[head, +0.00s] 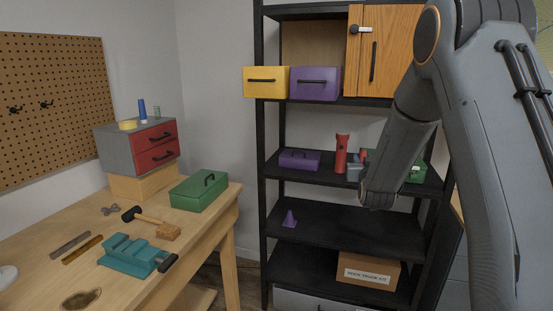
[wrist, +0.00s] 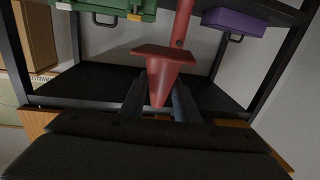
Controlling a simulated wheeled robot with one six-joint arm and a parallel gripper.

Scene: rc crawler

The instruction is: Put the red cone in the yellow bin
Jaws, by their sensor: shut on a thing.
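The red cone (wrist: 165,80) is between the two fingers of my gripper (wrist: 158,100) in the wrist view, and the gripper is shut on it. Its square base points away from the wrist, and its narrow end points toward the palm. In the head view my forearm hangs in front of the right side of the shelf rack, and I cannot make out the fingers or the held cone clearly. The yellow bin (head: 258,91), with a black handle, is on the upper shelf at the left. It is above and left of my arm's end.
A purple bin (head: 314,90) stands right beside the yellow one. A wooden cabinet (head: 396,50) is farther right. The shelf below holds a purple toolbox (head: 299,160), a red flashlight (head: 341,155) and a partly hidden green box (head: 417,173). A purple cone (head: 289,219) stands lower down.

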